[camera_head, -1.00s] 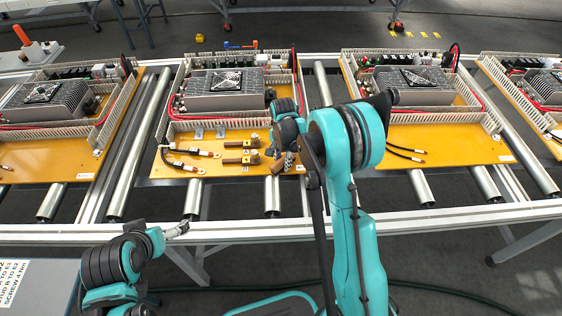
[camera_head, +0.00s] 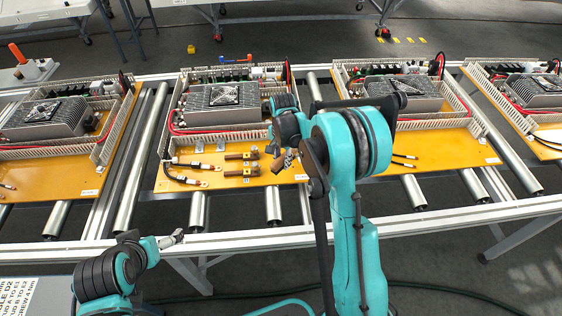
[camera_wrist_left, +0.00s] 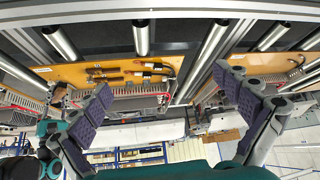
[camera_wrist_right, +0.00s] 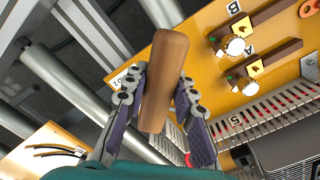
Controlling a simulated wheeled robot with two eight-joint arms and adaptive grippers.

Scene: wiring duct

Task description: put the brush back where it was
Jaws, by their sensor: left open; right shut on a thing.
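The brush shows as a plain wooden handle (camera_wrist_right: 163,80) in the right wrist view; its bristles are hidden. My right gripper (camera_wrist_right: 157,92) is shut on this handle, with a finger on each side. In the head view my right gripper (camera_head: 287,157) is over the front right corner of the middle yellow board (camera_head: 215,183), partly hidden by my own arm. Whether the brush touches the board I cannot tell. My left gripper (camera_head: 172,239) is at the front rail, low on the left. In the left wrist view its fingers (camera_wrist_left: 165,88) are apart with nothing between them.
Grey finned units (camera_head: 225,98) and slotted ducts stand behind. Other boards sit on the roller conveyor at both sides. A labelled box (camera_head: 22,296) is at lower left.

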